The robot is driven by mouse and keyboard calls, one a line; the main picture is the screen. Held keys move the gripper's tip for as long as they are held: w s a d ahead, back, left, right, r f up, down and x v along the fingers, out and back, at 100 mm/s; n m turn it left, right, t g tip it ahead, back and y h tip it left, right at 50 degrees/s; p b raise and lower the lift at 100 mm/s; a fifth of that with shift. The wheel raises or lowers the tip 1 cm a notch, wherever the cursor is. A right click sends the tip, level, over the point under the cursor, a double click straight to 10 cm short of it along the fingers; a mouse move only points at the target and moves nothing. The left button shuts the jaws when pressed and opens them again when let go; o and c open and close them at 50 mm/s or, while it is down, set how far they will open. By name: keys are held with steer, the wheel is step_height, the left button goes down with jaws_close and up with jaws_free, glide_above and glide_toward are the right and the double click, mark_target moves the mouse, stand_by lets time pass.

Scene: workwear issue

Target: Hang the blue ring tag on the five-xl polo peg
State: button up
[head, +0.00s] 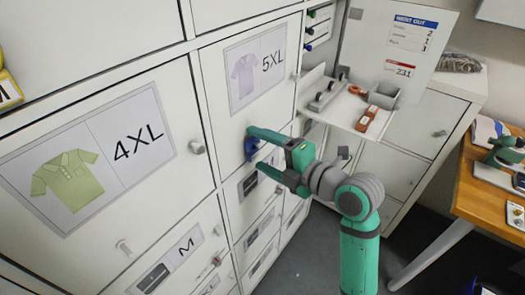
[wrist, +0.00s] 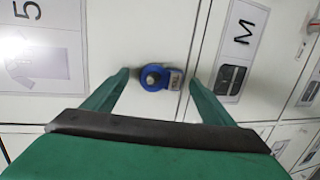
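The blue ring tag (wrist: 150,86) is around the grey peg (wrist: 153,76) on the white door, with the peg's tip showing through the ring. In the head view the blue tag (head: 251,146) is partly hidden behind my fingers, below the 5XL polo label (head: 257,68). My gripper (head: 257,150) is open, pointing at the door. In the wrist view its two fingers stand on either side of the tag, with a gap on each side.
A white shelf (head: 340,108) with a red item (head: 367,119) projects behind my arm. A wooden desk (head: 490,205) stands right.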

steer(key=shift+s+d, duration=0.1)
steer(key=v, duration=1)
steer(key=shift+s+d, duration=0.15)
steer(key=shift+s, duration=0.05)
steer(key=w+a+f+m+t+h, duration=0.25)
steer(key=f+m, duration=0.25)
steer(key=m, duration=0.3)
steer(key=w+a+f+m+t+h, duration=0.1)
steer(key=w+f+m+t, duration=0.1)
steer(key=f+m+t, duration=0.4)
steer(key=s+a+f+m+g+h, duration=0.2)
steer(key=s+f+m+h, duration=0.45)
steer(key=f+m, duration=0.55)
steer(key=s+a+f+m+g+h, duration=0.1)
steer(key=s+f, duration=0.3)
steer(key=s, duration=0.3)
steer(key=s+f+m+h, duration=0.1)
steer(key=s+f+h, duration=0.1)
steer(key=s+f, duration=0.3)
steer(key=s+r+y, duration=0.1)
steer(key=s, duration=1.6)
steer(key=shift+a+r+g+y, duration=0.2)
steer(key=shift+r+g+y, duration=0.1)
steer(key=shift+g, duration=0.05)
